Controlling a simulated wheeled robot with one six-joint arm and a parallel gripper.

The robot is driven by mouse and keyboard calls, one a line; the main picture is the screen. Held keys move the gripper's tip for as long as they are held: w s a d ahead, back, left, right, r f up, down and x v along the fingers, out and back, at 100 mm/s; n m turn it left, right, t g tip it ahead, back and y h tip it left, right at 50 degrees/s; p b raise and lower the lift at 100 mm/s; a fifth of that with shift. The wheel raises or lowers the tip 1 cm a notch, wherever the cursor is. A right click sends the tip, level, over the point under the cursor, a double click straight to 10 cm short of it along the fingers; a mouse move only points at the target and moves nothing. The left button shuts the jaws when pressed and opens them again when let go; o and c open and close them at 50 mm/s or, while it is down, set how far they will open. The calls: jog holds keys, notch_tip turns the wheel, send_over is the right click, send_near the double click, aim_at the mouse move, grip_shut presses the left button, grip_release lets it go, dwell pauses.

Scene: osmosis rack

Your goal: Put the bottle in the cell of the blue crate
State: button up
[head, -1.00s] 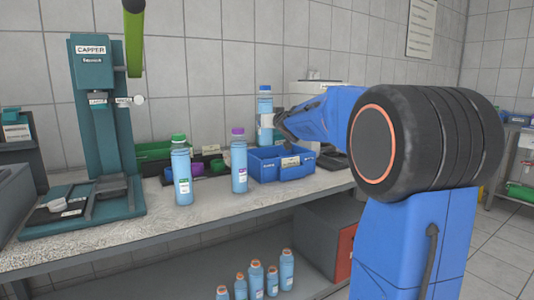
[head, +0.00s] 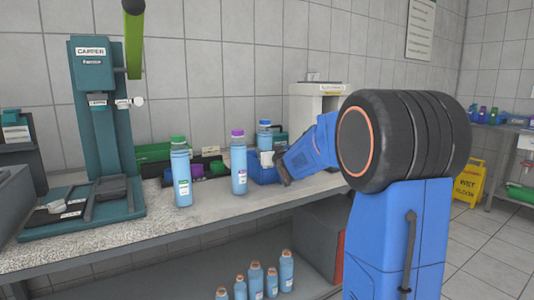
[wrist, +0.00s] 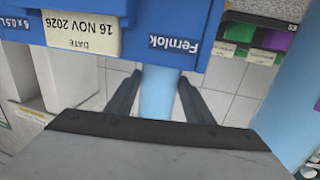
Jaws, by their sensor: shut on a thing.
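The bottle with a blue cap (head: 264,138) stands upright at the blue crate (head: 264,174) on the bench. My gripper (head: 273,159) is shut on this bottle. In the wrist view, which is upside down, the light blue bottle (wrist: 158,95) is between the two dark fingers (wrist: 158,98). Its lower end is hidden behind the crate's labelled wall (wrist: 205,55). I cannot tell which cell it is in or whether it touches the crate floor. My gripper and wrist cover much of the crate in the head view.
A purple-capped bottle (head: 239,164) stands just left of the crate, with a green-capped bottle (head: 181,172) further left. The capper (head: 90,130) stands at the bench's left. A green bin (head: 152,153) is behind. Several orange-capped bottles (head: 256,278) stand on the lower shelf.

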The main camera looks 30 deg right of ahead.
jog(key=shift+f, duration=0.3)
jog(key=o, duration=1.6)
jog(key=shift+f, duration=0.1)
jog(key=s, duration=0.4)
jog(key=s+a, duration=0.1)
jog(key=s, duration=0.3)
jog(key=s+a, duration=0.1)
jog(key=s, duration=0.3)
jog(key=shift+r, duration=0.35)
